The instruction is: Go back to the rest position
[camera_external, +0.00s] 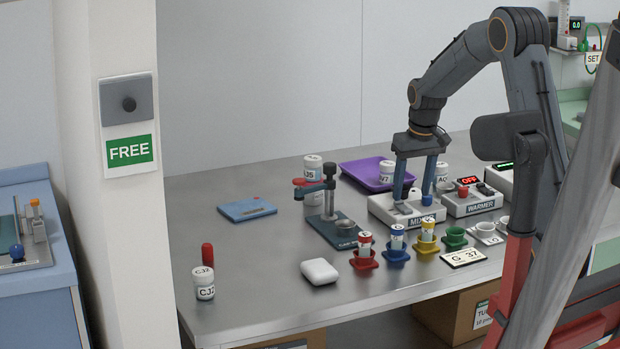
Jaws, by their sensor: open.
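My gripper (413,194) hangs from my bent arm, pointing down over the white mixer box (384,211) on the steel table. Its two fingers are apart. A blue knob (427,199) shows at the right finger's tip. I cannot tell whether the fingers touch the mixer. I see nothing clearly held between them.
A white pillar (128,230) stands left.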

